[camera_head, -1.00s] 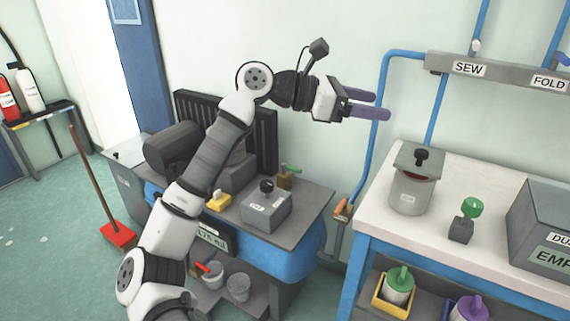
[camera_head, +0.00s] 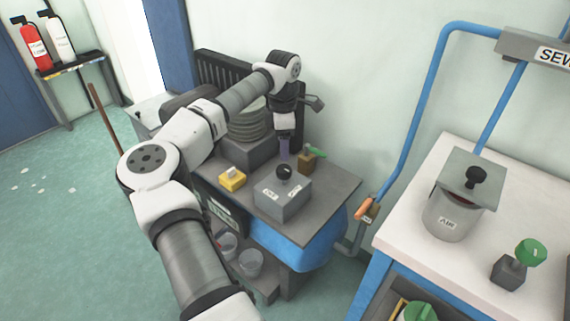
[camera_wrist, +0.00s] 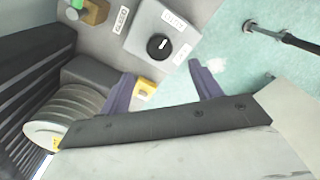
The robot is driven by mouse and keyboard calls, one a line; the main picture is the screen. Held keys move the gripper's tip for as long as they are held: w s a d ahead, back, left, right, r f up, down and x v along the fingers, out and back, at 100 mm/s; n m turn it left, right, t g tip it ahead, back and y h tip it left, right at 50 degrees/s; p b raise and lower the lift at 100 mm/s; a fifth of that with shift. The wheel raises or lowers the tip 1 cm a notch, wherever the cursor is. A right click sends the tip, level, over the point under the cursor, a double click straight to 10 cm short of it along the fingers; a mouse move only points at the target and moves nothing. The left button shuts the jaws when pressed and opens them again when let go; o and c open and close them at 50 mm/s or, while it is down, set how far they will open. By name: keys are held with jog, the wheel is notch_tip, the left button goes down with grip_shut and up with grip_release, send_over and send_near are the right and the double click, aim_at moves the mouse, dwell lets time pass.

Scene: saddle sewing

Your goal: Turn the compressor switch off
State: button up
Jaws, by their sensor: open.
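The compressor switch is a grey box (camera_head: 290,204) with a round black knob (camera_head: 284,171) and white labels, on the compressor's grey top (camera_head: 335,185). In the wrist view the knob (camera_wrist: 158,46) shows a white mark, and the box (camera_wrist: 143,22) lies beyond the fingertips. My gripper (camera_head: 284,146) points down just behind the knob in the head view. I cannot tell whether a finger touches the knob.
A yellow block (camera_head: 232,181) sits left of the switch box. A green-handled valve (camera_head: 308,159) stands behind it on the right. The ribbed compressor cylinder (camera_head: 250,122) stands close behind. A white bench (camera_head: 400,215) with a grey pot (camera_head: 452,218) is to the right.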

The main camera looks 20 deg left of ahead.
aim_at(284, 168)
notch_tip(284, 168, down, 9)
jog(key=shift+p, duration=0.45)
jog(key=c, duration=1)
